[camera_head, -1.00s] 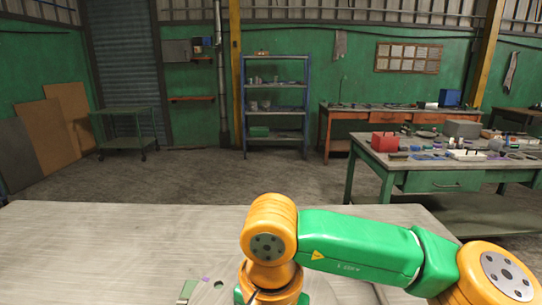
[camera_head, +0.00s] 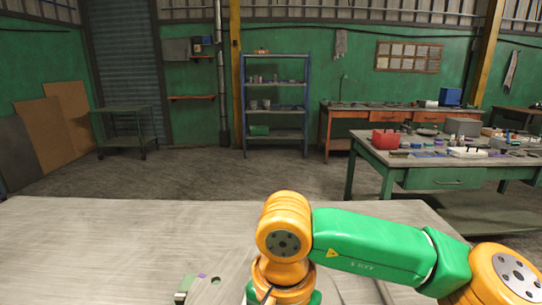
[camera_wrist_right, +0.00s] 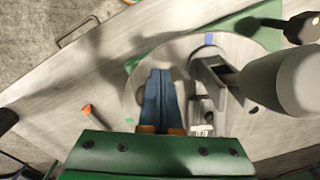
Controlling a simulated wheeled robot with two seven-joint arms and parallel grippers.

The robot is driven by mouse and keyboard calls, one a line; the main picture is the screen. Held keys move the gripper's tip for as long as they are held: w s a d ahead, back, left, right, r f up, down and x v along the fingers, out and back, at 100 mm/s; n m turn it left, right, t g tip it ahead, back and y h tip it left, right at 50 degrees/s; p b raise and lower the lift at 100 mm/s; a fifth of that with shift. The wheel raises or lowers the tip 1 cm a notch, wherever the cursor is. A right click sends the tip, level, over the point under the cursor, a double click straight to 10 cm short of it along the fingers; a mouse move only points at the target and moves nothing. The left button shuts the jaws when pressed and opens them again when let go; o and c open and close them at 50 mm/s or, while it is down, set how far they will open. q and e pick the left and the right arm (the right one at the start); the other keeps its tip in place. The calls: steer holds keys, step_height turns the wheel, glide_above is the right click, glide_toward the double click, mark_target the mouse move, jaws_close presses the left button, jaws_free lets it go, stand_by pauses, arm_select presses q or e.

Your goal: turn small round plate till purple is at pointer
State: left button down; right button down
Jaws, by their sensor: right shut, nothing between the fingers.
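The small round plate is grey and lies on the pale table; its left part shows at the bottom of the head view (camera_head: 207,293) and more of it in the right wrist view (camera_wrist_right: 146,85). A purple mark (camera_head: 203,275) is on its far left rim. The wrist view shows a blue-violet mark (camera_wrist_right: 208,39) at the top rim and a green mark (camera_wrist_right: 128,120) at the left. My right gripper (camera_wrist_right: 160,75) is shut and empty over the plate; my arm hides it in the head view. I cannot make out the pointer surely. My left gripper is not in view.
A grey block-like fixture (camera_wrist_right: 210,72) and a large grey rounded part (camera_wrist_right: 285,80) stand over the plate's right side. A green panel (camera_wrist_right: 258,22) lies under the plate's edge. A small orange piece (camera_wrist_right: 88,110) is at the left. The table's left part (camera_head: 90,250) is clear.

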steer(key=shift+d, duration=0.25)
steer(key=shift+w+d, duration=0.3)
steer(key=shift+d, duration=0.55)
steer(key=shift+w, duration=0.1)
